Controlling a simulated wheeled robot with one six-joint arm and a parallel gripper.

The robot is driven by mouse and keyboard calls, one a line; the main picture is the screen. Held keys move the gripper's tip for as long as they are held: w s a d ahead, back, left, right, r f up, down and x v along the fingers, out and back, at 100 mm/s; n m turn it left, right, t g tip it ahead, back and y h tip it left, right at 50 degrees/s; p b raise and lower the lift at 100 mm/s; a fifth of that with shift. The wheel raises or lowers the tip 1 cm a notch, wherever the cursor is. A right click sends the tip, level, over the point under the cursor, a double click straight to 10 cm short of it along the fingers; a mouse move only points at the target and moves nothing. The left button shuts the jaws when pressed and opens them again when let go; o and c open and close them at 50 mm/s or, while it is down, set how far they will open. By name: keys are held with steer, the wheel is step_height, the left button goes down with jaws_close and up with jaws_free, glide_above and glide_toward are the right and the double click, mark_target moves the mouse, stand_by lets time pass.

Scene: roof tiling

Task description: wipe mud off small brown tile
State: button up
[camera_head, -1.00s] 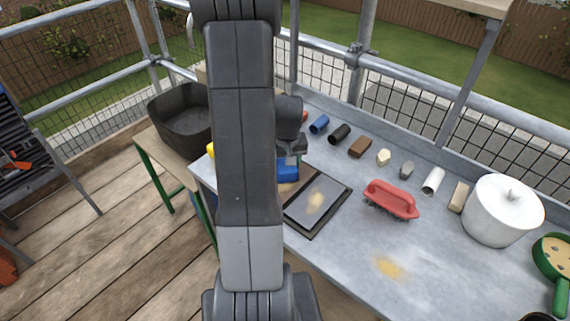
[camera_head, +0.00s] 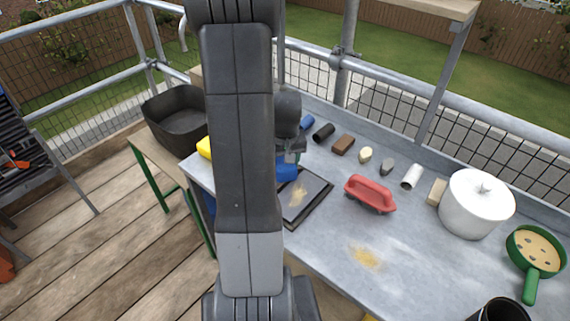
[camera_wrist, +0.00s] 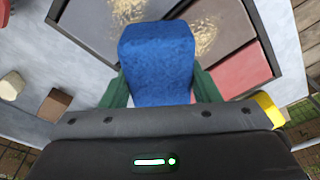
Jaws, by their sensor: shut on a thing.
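My gripper (camera_wrist: 160,92) is shut on a blue sponge (camera_wrist: 157,60), which also shows in the head view (camera_head: 286,168). A brown tile (camera_wrist: 228,18) lies in a dark-framed tray (camera_wrist: 272,40), with a yellowish mud patch (camera_wrist: 205,36) on it. The sponge is over or beside this tile's lower left edge in the wrist view; I cannot tell whether it touches. A dark grey tile (camera_wrist: 82,30) beside it also carries mud (camera_wrist: 122,14), and a red tile (camera_wrist: 243,72) lies on the other side. My arm hides part of the tray in the head view.
A red-handled brush (camera_head: 369,192) stands right of the tray. A mud patch (camera_head: 365,257) is on the grey bench. Small blocks, including a brown one (camera_head: 343,145), line the back, with a white pot (camera_head: 476,208) and green pan (camera_head: 535,250) at right. A black tub (camera_head: 176,122) stands left.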

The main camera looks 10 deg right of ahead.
steer(key=shift+r+p, duration=1.25)
steer(key=shift+r, duration=1)
steer(key=shift+f, duration=0.1)
